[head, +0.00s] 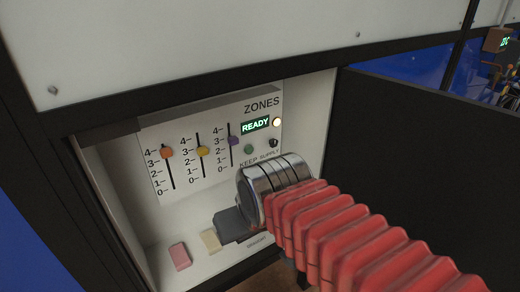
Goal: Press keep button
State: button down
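The keep button is a small round green button (248,149) on the white ZONES panel (180,197), above the word KEEP. It is unobstructed. My gripper (232,225) is a dark grey shape in front of a chrome wrist, low in the recess and below and slightly left of the button. It is apart from the button in the picture. Its fingers are seen from behind, so I cannot tell whether they are open or shut. The display (255,126) reads READY in green letters.
Three sliders, orange (167,153), yellow (203,151) and purple (233,141), stand left of the button. A black supply knob (273,143) and a lit round lamp (277,122) are to its right. A pink block (180,256) and a cream block (210,240) are on the recess floor.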

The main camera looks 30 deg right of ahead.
aim_at(249, 150)
jog(key=z, duration=0.75)
jog(key=k, duration=0.15)
jog(key=u, duration=2.25)
jog(key=k, duration=0.8)
jog(key=z, duration=0.65)
jog(key=k, duration=0.6)
jog(key=z, duration=0.4)
jog(key=i, duration=1.75)
jog(key=u, duration=0.25)
